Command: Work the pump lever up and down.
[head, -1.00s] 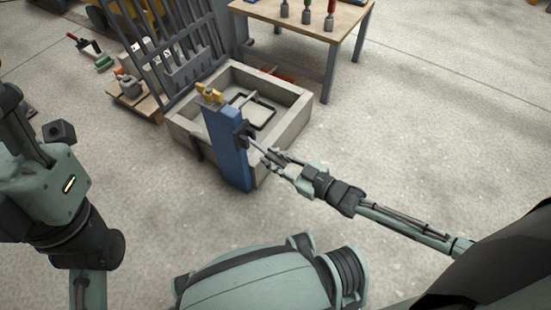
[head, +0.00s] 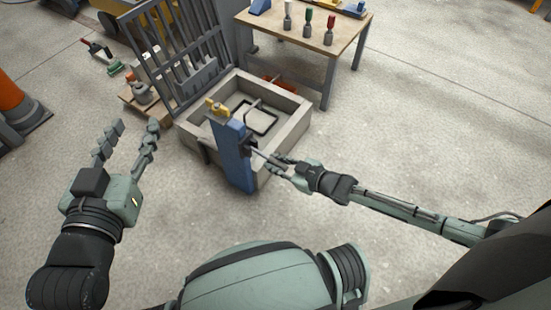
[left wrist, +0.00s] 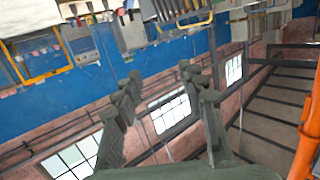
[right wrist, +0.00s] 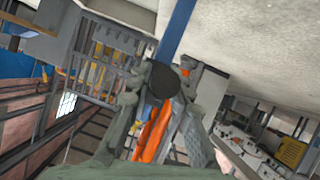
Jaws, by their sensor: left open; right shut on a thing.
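The pump is a blue upright post (head: 233,155) with a yellow top (head: 216,107), standing at the near side of a grey basin. Its thin dark lever (head: 266,156) sticks out to the right from a dark bracket on the post. My right gripper (head: 279,163) is shut on the lever near its outer end. In the right wrist view, a dark round end (right wrist: 165,80) sits between the fingers, with the blue post (right wrist: 176,30) beyond. My left gripper (head: 128,145) is open and empty, left of the basin. Its spread fingers show in the left wrist view (left wrist: 160,85).
The grey basin (head: 296,128) has a metal rack (head: 180,60) behind it. A wooden table (head: 345,35) with several coloured-top tools stands at the back. A low pallet (head: 135,105) lies left of the basin. The floor to the right is clear.

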